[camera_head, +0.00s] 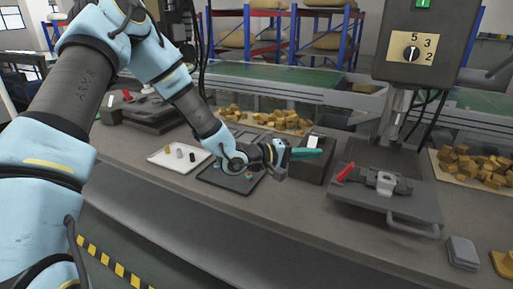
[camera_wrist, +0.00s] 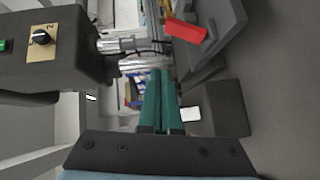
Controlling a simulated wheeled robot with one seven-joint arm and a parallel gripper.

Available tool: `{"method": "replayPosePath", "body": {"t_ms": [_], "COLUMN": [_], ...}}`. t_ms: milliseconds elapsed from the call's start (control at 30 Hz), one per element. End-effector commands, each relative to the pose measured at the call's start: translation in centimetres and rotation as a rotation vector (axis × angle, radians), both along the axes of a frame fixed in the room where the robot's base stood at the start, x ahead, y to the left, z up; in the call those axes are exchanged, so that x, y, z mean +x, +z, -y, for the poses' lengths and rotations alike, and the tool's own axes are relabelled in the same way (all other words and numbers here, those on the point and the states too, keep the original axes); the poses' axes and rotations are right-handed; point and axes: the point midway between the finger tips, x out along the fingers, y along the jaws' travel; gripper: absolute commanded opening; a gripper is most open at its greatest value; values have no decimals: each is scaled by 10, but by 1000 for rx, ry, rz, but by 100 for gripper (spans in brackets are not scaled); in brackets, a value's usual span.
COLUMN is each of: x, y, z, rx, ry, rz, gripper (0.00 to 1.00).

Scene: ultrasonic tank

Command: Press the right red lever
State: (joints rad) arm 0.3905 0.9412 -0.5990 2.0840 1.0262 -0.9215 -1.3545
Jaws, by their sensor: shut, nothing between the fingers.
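The right red lever (camera_head: 346,171) rises at a slant from the left side of a dark metal fixture (camera_head: 400,197) on the bench. In the wrist view the red lever (camera_wrist: 186,31) shows beyond my fingertips, up and to their right. My gripper (camera_head: 318,153) has teal fingers pressed together, pointing right, in the picture left of and a little above the lever, apart from it. In the wrist view my gripper (camera_wrist: 160,73) shows the two fingers side by side with nothing between them. A second red lever (camera_head: 126,94) stands on the left fixture.
A dark block (camera_head: 312,168) with a white top piece is just below my fingers. A control box (camera_head: 415,45) with a dial hangs above the right fixture. A white tray (camera_head: 165,160) and a dark tray (camera_head: 215,180) lie left. The bench front is mostly clear.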

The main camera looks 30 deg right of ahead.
Motion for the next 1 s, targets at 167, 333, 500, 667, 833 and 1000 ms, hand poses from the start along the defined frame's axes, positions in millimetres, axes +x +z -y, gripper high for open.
{"method": "replayPosePath", "body": {"t_ms": [167,333,500,667,833,1000], "x": [5,11,17,21,24,24], "y": [8,21,34,45,53,56], "z": [-27,-62,-100,-130,-149,-156], "rx": [0,-1,0,0,0,-1], "ry": [2,4,4,4,1,-2], "rz": [2,3,3,3,1,0], "gripper": [0,0,0,0,0,0]}}
